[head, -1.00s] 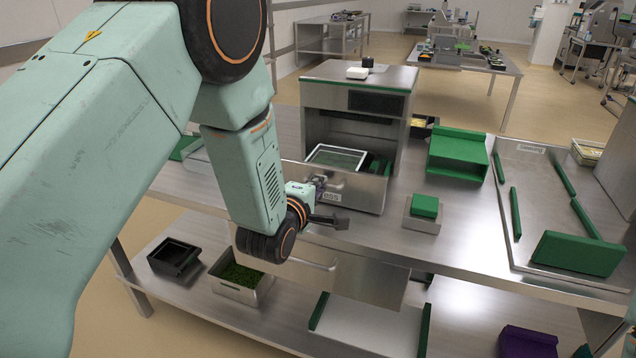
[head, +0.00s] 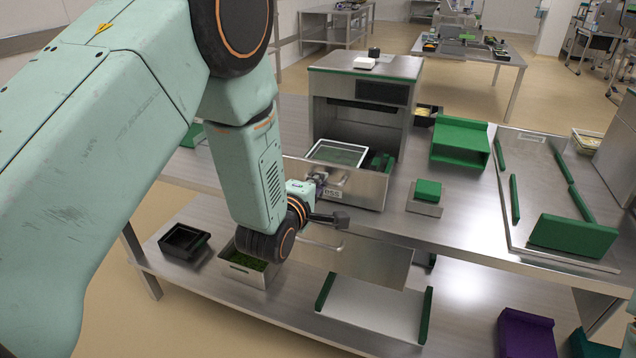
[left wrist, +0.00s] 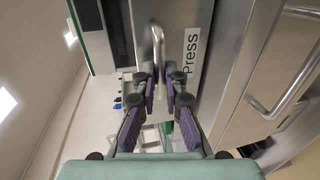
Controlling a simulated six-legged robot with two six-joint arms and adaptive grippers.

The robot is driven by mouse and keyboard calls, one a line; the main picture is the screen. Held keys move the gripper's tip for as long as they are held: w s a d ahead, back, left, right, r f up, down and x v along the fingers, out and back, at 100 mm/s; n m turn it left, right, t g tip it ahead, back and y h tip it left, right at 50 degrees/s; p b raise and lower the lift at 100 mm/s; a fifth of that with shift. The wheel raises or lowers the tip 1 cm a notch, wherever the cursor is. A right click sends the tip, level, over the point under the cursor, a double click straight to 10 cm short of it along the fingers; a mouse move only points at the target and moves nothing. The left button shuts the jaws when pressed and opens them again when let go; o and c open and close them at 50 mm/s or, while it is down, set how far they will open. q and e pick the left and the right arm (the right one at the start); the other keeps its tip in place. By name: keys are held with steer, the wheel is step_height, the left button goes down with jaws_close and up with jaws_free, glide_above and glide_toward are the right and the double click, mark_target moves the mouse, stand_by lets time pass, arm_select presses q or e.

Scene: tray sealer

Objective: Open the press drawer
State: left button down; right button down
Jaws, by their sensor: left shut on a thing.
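The press drawer (head: 358,189) is a steel box pulled partway out of the front of the steel press (head: 362,75). A white-rimmed frame (head: 337,153) and green pieces lie inside it. My left gripper (head: 318,182) is at the drawer's front face. In the left wrist view the drawer's bar handle (left wrist: 157,42) stands beside a label (left wrist: 191,52) reading "Press". The left gripper's fingers (left wrist: 162,80) are shut on this handle. Fingers and handle are small and partly hidden in the head view. My right gripper is not in view.
A green block on a steel base (head: 427,192) stands right of the drawer on the steel table (head: 455,225). A green open box (head: 460,143) sits behind it. A second drawer front with a bar handle (head: 322,243) is below the table edge.

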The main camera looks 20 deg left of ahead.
arm_select(q)
steer(key=c, duration=1.4)
jaws_free()
steer(key=v, duration=1.2)
